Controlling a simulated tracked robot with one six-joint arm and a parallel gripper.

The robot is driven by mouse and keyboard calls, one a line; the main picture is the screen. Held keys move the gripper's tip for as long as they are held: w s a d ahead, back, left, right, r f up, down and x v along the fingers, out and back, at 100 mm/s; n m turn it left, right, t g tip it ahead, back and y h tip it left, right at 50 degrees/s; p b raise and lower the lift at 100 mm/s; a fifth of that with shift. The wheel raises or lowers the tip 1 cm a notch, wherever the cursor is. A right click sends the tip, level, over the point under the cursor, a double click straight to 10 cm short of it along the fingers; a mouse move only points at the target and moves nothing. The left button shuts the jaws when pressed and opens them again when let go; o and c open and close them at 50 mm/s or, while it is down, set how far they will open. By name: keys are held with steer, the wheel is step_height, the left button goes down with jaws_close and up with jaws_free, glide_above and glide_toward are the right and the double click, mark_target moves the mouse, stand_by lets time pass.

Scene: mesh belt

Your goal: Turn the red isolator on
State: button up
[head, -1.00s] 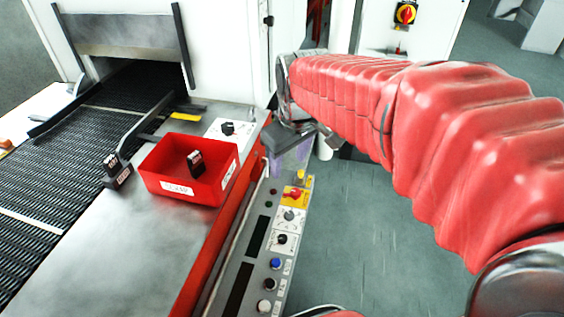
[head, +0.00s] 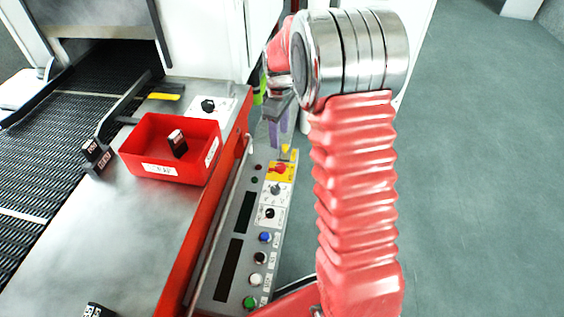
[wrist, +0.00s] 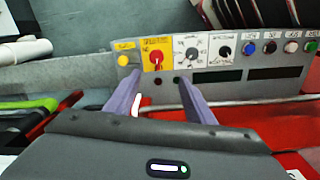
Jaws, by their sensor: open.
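The red isolator (head: 279,168) is a red rotary knob on a yellow plate near the far end of the grey control panel (head: 222,286). In the wrist view the red isolator (wrist: 156,58) shows just beyond the fingers, its handle seeming to stand upright; its markings are too small to read. My gripper (head: 277,138) has purple fingers and hangs above the panel's far end. In the wrist view my gripper (wrist: 162,79) is open, with the isolator roughly between the finger directions. Nothing is between the fingers, and they look apart from the knob.
A yellow button (wrist: 123,59) sits beside the isolator. Selector knobs (head: 275,189) and several coloured buttons (head: 265,237) line the panel. A red bin (head: 165,177) holding a dark block stands on the metal table, with the mesh belt (head: 70,150) beyond. Open floor (head: 470,180) lies right.

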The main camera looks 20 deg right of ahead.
mark_target(281, 166)
steer(key=shift+w+d+f, duration=0.25)
steer(key=shift+f, duration=0.3)
steer(key=shift+w+d+f, duration=0.2)
steer(key=shift+f, duration=0.35)
step_height(281, 166, down, 14)
steer(key=shift+r, duration=0.1)
steer(key=shift+c, duration=0.5)
steer(key=c, duration=0.9)
steer(key=shift+d, duration=0.2)
steer(key=shift+c, duration=0.3)
steer(key=shift+a, duration=0.15)
